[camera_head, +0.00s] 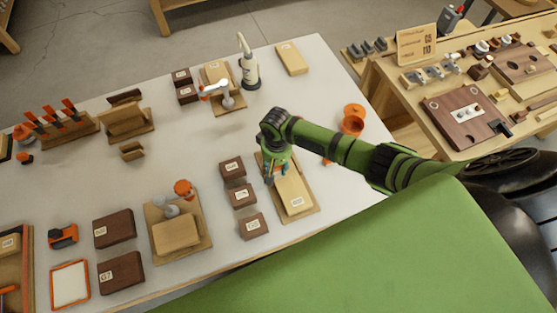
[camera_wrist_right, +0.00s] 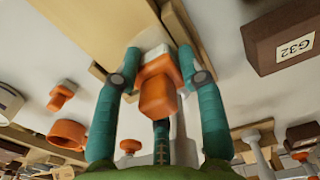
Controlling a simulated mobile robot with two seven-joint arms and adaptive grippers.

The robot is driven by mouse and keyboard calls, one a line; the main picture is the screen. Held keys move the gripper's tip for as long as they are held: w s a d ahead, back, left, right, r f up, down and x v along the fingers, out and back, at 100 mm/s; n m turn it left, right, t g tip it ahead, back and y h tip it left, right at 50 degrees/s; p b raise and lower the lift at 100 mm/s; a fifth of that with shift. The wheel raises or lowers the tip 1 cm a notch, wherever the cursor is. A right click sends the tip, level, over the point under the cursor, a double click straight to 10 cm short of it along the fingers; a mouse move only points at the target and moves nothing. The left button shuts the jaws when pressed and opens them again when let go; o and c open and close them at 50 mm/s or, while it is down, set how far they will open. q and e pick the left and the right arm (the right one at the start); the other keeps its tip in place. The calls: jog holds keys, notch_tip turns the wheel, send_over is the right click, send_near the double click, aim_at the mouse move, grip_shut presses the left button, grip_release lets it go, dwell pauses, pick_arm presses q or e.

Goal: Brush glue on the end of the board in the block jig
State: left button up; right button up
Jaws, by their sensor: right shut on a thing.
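A pale board (camera_head: 293,192) with a white label lies in a wooden jig (camera_head: 311,207) at the right front of the white table. My right gripper (camera_head: 278,171) points down at the far end of this board. In the right wrist view, its teal fingers (camera_wrist_right: 158,85) are shut on an orange-handled brush (camera_wrist_right: 158,95). The pale tip of the brush lies close to the board (camera_wrist_right: 105,25); I cannot tell if they touch. In the head view the arm hides most of the brush. No glue is visible on the board. My left gripper is out of view.
Several dark blocks (camera_head: 243,196) lie just left of the jig. An orange pot (camera_head: 352,120) stands to the right, behind my forearm. A clamp jig (camera_head: 180,236) stands to the left and a pump bottle (camera_head: 248,70) at the back. The table's middle is clear.

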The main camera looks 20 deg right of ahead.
jog(key=shift+d, duration=0.1)
jog(key=shift+d, duration=1.65)
jog(key=shift+s, duration=0.1)
jog(key=shift+s+a, duration=0.15)
jog(key=shift+s, duration=0.6)
jog(key=shift+a, duration=0.1)
jog(key=shift+a+f, duration=0.15)
jog(key=shift+a, duration=1.55)
jog(key=shift+d, duration=1.35)
